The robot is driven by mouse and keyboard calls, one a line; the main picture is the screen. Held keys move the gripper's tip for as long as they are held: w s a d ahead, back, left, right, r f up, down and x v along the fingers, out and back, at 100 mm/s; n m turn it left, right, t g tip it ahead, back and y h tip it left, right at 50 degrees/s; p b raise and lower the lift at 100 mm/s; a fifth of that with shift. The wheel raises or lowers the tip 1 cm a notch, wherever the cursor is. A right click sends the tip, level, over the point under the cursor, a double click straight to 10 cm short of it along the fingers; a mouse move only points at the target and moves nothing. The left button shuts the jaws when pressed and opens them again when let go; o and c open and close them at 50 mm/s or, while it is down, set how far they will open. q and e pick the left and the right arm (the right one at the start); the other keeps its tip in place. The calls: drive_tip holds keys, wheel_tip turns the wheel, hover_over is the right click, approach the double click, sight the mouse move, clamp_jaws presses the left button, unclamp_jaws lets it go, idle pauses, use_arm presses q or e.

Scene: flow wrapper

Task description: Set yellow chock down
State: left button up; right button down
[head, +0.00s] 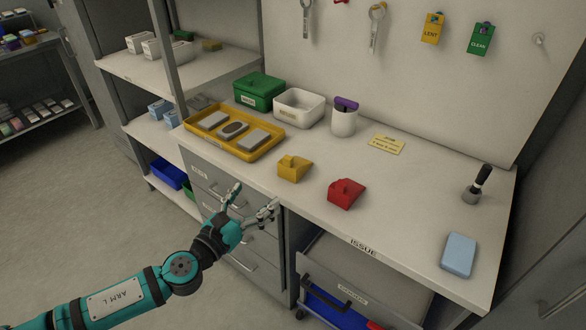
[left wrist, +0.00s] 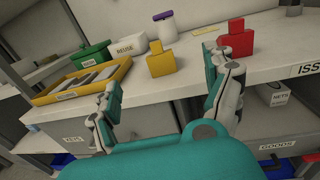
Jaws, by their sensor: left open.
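The yellow chock (head: 293,168) stands on the counter near its front edge, between the yellow tray and the red chock (head: 345,193). In the left wrist view the yellow chock (left wrist: 160,61) shows beyond and between my fingers, apart from them. The red chock (left wrist: 236,40) is to its right there, just beyond the right finger. My left gripper (head: 254,202) is open and empty, in front of the counter's front edge by the drawers. It also shows open in the left wrist view (left wrist: 163,98). My right gripper is not in view.
A yellow tray (head: 208,149) with several grey pieces lies to the left on the counter. A green box (head: 259,92), a white bin (head: 299,108) and a purple-lidded jar (head: 343,120) stand behind. A blue block (head: 459,255) lies at right. The counter between the red chock and blue block is clear.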

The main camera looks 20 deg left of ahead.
use_arm(q)
approach(286, 165)
drive_tip(key=w, duration=0.1)
drive_tip(key=w+d, duration=0.1)
drive_tip(key=w, duration=0.1)
drive_tip(key=w+d+r+p, duration=0.1)
drive_tip(key=shift+w, duration=0.65)
drive_tip(key=x, duration=0.2)
drive_tip(key=f+x, duration=0.1)
drive_tip(key=x, duration=0.1)
drive_tip(key=shift+w+a, duration=0.15)
drive_tip(key=shift+w, duration=0.25)
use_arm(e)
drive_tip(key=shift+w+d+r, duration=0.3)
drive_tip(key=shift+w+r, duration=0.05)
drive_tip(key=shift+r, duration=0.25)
use_arm(q)
drive_tip(key=shift+s+r, duration=0.1)
drive_tip(key=c, duration=1.5)
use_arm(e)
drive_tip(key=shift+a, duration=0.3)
